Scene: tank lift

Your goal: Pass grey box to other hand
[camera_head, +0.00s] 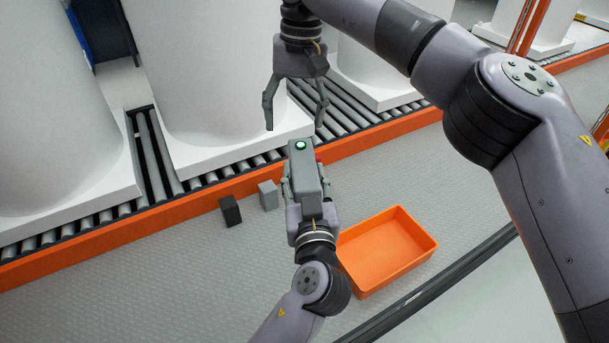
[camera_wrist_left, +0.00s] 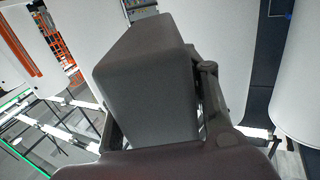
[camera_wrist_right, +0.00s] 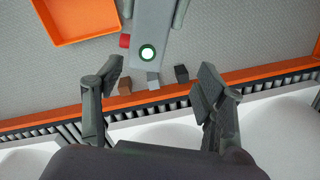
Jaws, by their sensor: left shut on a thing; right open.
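A long grey box (camera_head: 304,168) with a green-lit ring on its end is held upright in my left gripper (camera_head: 305,187). The box fills the middle of the left wrist view (camera_wrist_left: 150,85), with a finger along its right side. It also shows at the top of the right wrist view (camera_wrist_right: 151,25). A small red part or object (camera_head: 319,157) shows at its side; I cannot tell if it is attached. My right gripper (camera_head: 294,125) is open and empty just beyond the box's lit end, fingers pointing towards it and apart from it.
An orange tray (camera_head: 428,243) stands right of my left gripper. A black block (camera_head: 230,210), a small grey block (camera_head: 268,195) and a brown block (camera_wrist_right: 125,87) sit near the orange conveyor rail (camera_head: 130,232). Large white tanks (camera_head: 195,70) stand on rollers behind.

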